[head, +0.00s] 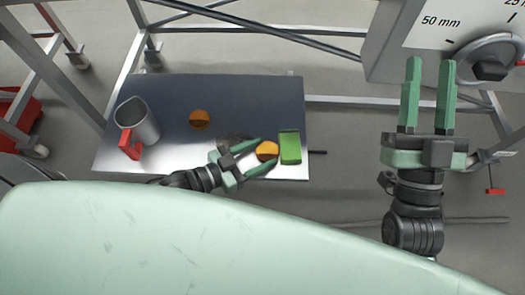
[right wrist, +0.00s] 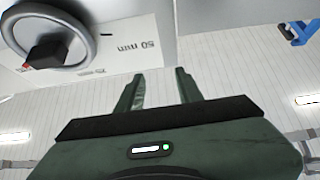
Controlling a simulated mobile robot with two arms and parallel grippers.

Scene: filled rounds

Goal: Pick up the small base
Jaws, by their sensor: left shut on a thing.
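My left gripper (head: 266,152) is over the right part of a dark metal plate. Its two green fingers are shut on a small orange piece (head: 267,150), which shows between the fingertips. I cannot tell whether the piece still touches the plate. A second orange piece (head: 199,119), round and flat, lies near the plate's middle. I cannot tell by looks alone which piece is the small base. My right gripper (head: 430,64) is raised at the right, open and empty; its parted fingers also show in the right wrist view (right wrist: 160,78).
A green block (head: 289,146) stands just right of the held piece. A grey mug (head: 138,119) with a red handle is at the plate's (head: 240,95) left. A machine housing (head: 400,45) with a dial (head: 489,60) is close to my right gripper. Metal frame bars surround the plate.

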